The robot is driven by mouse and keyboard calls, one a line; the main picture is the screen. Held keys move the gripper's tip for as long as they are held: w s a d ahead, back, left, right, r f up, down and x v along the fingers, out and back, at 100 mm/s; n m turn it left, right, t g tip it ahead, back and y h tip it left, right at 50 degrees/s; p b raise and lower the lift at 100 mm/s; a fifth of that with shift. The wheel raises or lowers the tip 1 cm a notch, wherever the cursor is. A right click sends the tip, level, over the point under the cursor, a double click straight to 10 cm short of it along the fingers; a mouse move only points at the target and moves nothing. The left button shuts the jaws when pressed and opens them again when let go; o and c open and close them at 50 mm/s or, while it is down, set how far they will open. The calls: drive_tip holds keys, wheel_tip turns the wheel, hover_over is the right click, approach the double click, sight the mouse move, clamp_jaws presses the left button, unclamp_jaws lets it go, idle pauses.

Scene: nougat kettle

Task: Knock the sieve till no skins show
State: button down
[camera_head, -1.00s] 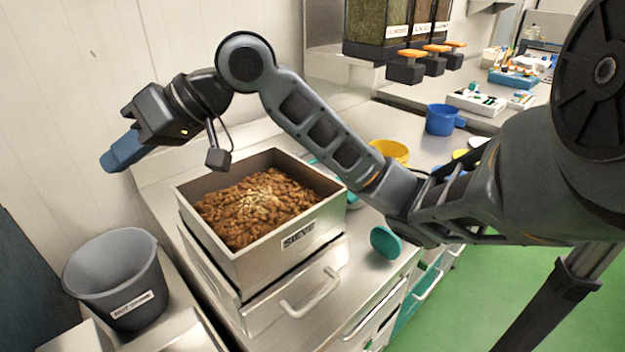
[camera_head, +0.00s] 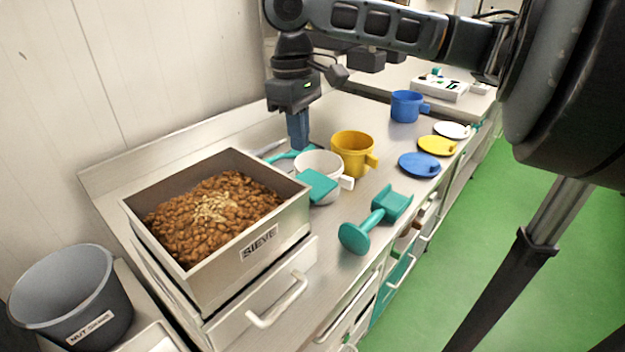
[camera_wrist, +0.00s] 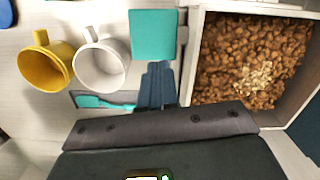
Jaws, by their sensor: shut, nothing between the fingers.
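The metal sieve (camera_head: 290,220), labelled SIEVE, is a square box holding brown nuts (camera_head: 165,225). Pale skins (camera_head: 215,207) show in a patch on the nuts, and also in the wrist view (camera_wrist: 257,77). My gripper (camera_head: 299,143) is shut and empty. It points down just beyond the sieve's right back corner, behind the white mug, outside the box. In the wrist view its fingers (camera_wrist: 157,85) are beside the sieve's wall (camera_wrist: 193,60). I cannot tell whether they touch anything.
White (camera_head: 325,165) and yellow (camera_head: 353,152) mugs stand right of the sieve, with a teal square piece (camera_head: 318,186) before the white one. A teal mallet-like tool (camera_head: 372,220) lies nearer the counter edge. A grey NUT SKINS bucket (camera_head: 70,300) stands at left.

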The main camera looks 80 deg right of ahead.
sight(309, 181)
drive_tip(key=shift+s+d, duration=0.25)
drive_tip(key=shift+s, duration=0.15)
drive_tip(key=f+b, duration=0.7)
drive_tip(key=shift+s+a, duration=0.15)
drive_tip(key=shift+s, duration=0.15)
